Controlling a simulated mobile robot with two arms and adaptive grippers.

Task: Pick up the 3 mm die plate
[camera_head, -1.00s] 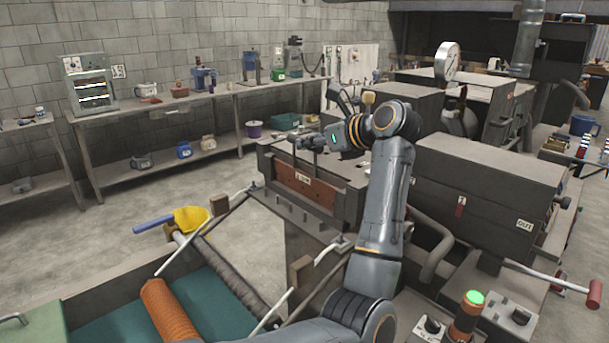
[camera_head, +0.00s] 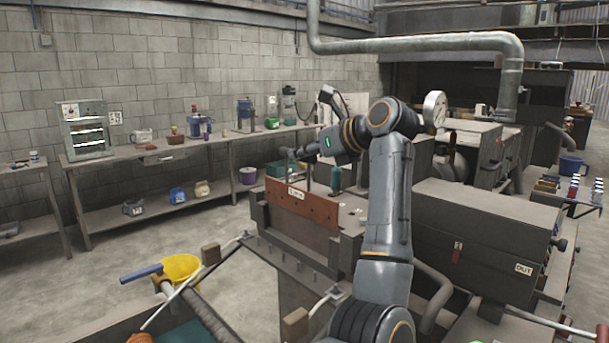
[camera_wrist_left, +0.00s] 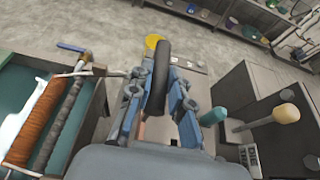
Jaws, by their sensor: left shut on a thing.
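The die plate (camera_head: 301,208) is a reddish-brown plate with a small white label, standing upright at the front of the dark machine block (camera_head: 262,222). The label is too small to read surely. My left gripper (camera_head: 291,154) is above the plate. In the left wrist view its blue-grey fingers (camera_wrist_left: 160,84) are shut around a dark, rounded handle (camera_wrist_left: 159,60). A reddish strip below the fingers is mostly hidden. The plate's lower edge shows above the block's front ledge. My right gripper is in neither view.
A yellow bucket (camera_head: 180,267) is at lower left. Benches (camera_head: 172,152) line the back wall, with open floor before them.

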